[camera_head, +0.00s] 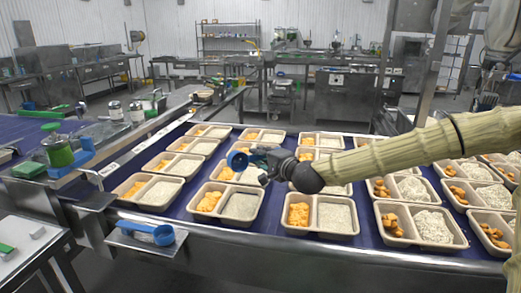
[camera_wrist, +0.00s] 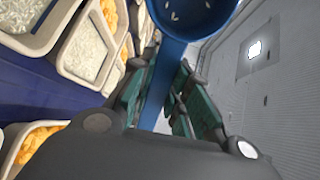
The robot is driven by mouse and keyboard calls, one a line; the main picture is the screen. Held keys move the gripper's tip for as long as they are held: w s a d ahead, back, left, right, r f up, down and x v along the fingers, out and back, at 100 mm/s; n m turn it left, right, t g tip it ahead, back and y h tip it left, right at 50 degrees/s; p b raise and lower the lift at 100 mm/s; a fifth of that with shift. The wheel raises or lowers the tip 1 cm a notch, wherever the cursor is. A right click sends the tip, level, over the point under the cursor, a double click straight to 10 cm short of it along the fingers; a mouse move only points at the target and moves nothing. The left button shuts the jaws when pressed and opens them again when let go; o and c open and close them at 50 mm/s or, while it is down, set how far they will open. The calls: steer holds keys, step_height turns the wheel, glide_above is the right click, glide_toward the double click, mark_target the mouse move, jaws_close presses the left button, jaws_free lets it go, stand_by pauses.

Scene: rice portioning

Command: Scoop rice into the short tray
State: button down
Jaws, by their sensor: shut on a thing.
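My gripper (camera_head: 262,160) is shut on the handle of a blue scoop (camera_head: 237,160), held above the conveyor trays. In the wrist view the blue scoop (camera_wrist: 160,85) runs up between my fingers, and a few rice grains show on its bowl. Beige two-compartment trays hold orange food on the left and rice on the right. The near tray (camera_head: 222,222) below my gripper and the near tray to its right (camera_head: 318,235) have flat, greyish rice sides. A tray farther right (camera_head: 425,245) has heaped white rice. I cannot tell for sure which tray is short.
The trays stand in rows on a blue conveyor (camera_head: 270,222) with a metal front rail. A blue-handled item (camera_head: 152,233) lies on a small metal shelf at front left. A green container (camera_head: 58,150) and several jars stand at the left. My arm crosses above the right-hand trays.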

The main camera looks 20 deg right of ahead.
steer(key=shift+r+g+h+p, duration=0.3)
steer(key=shift+g+p, duration=0.85)
steer(key=shift+p, duration=3)
steer(key=shift+r+g+h+p, duration=0.3)
steer(key=shift+g+p, duration=0.85)
steer(key=shift+p, duration=2.95)
steer(key=g+p, duration=0.2)
steer(key=p, duration=0.5)
steer(key=r+g+p, duration=0.1)
steer(key=g+p, duration=0.1)
steer(key=p, duration=0.6)
steer(key=shift+g+h, duration=0.3)
steer(key=shift+h, duration=0.1)
steer(key=shift+f+b, duration=0.25)
steer(key=shift+b, duration=0.05)
steer(key=shift+g, duration=0.4)
steer(key=shift+r+g, duration=0.15)
steer(key=shift+g, duration=0.15)
steer(key=shift+r+g+h, duration=0.25)
steer(key=shift+g+h, duration=0.15)
steer(key=shift+g, duration=0.9)
